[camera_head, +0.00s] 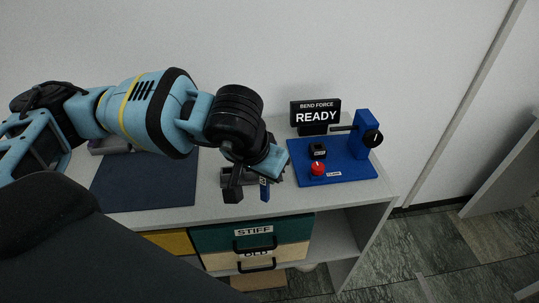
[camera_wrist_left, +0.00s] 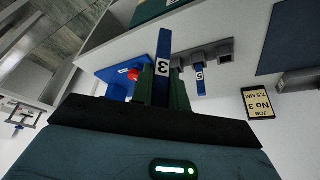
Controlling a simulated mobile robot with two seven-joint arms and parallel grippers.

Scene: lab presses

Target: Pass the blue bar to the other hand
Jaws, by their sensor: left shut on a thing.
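My left gripper (camera_head: 248,188) hangs over the front part of the bench top. It is shut on a blue bar (camera_head: 264,191), which points downward. In the left wrist view the same blue bar (camera_wrist_left: 163,52) stands between the two fingers (camera_wrist_left: 163,88), with a white label reading 3, and its far end sticks out past the fingertips. A second blue bar (camera_wrist_left: 200,83), with a label that looks like 5, sits at a grey slotted rack (camera_wrist_left: 222,54). In the head view the rack is mostly hidden behind my left gripper. My right gripper is in neither view.
A blue press (camera_head: 345,172) with a red button (camera_head: 317,169) stands right of the gripper, before a READY display (camera_head: 315,112). A dark mat (camera_head: 140,188) lies left. A job card (camera_wrist_left: 258,103) reads No 3, 7.5 MM. Drawers (camera_head: 215,237) sit below the bench top.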

